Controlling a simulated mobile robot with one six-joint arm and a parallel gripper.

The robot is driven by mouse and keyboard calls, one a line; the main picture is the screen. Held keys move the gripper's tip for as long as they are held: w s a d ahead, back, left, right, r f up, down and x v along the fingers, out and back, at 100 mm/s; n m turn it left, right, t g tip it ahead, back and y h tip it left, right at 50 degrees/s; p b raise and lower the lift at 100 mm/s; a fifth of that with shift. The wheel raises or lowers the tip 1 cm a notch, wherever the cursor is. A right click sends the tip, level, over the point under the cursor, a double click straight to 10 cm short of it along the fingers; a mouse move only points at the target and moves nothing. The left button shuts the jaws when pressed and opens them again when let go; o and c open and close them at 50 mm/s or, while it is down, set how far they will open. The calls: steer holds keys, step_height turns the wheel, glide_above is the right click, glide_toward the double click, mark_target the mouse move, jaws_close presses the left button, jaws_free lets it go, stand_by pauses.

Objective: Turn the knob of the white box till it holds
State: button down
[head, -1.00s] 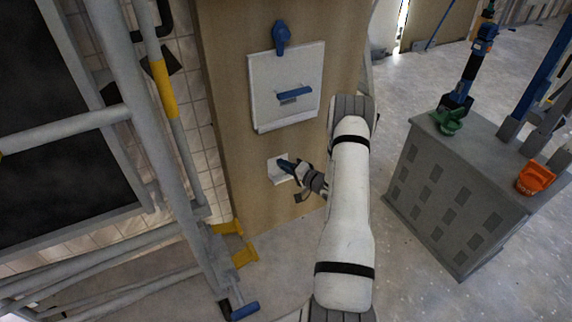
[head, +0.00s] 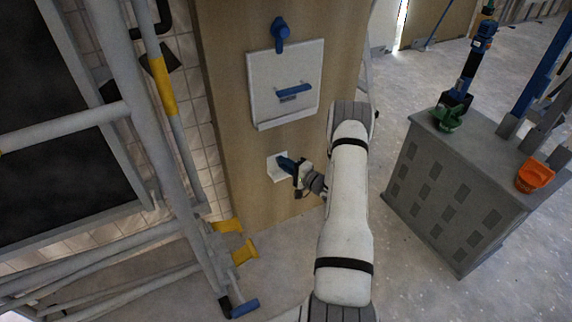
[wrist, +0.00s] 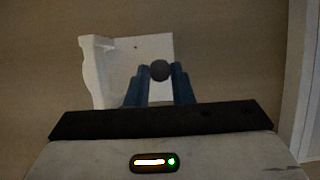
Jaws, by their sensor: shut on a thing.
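The small white box (head: 274,174) is fixed low on the wooden wall, below a larger white panel. It also shows in the wrist view (wrist: 105,68), with a raised rim on its left side. Its knob (wrist: 159,70) looks dark and round from the end. My gripper (head: 283,162) reaches the box from the right, and its blue fingers are shut on the knob, one on each side. In the head view the fingers hide the knob. The knob's turn angle cannot be told.
The larger white panel (head: 262,72) has a blue handle (head: 294,91) and a blue latch (head: 281,35) above it. Grey metal rails (head: 150,130) stand at left. A grey cabinet (head: 440,200) stands at right, with open floor between it and my arm.

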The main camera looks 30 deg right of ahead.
steer(key=c, duration=1.3)
jaws_free()
steer(key=shift+o, duration=0.2)
steer(key=p+v, duration=0.2)
steer(key=v, duration=0.5)
steer(key=shift+s+d, duration=0.2)
steer(key=shift+s, duration=0.15)
steer(key=shift+f, duration=0.1)
